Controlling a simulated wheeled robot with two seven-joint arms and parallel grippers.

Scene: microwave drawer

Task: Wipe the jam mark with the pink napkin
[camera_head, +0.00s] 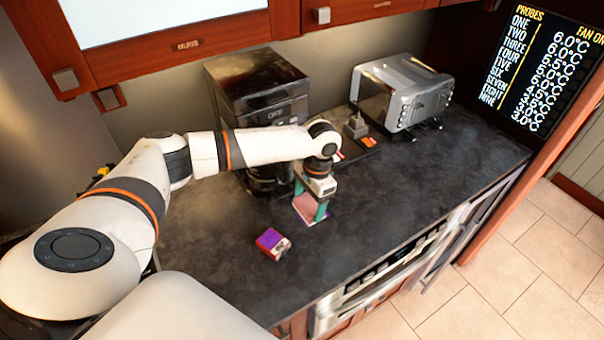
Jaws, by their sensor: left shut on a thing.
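My left arm reaches in from the left over the dark countertop (215,225). My left gripper (310,204) points down, with greenish fingers, and is shut on the pink napkin (308,209). The napkin is a small pink piece between the fingers, at or just above the counter; I cannot tell whether it touches. I cannot make out a jam mark; the gripper and napkin may hide it. My right gripper is not in view.
A small purple and red box (272,243) lies in front of the napkin. A black coffee machine (255,85) stands behind my arm. The counter right of the gripper is clear.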

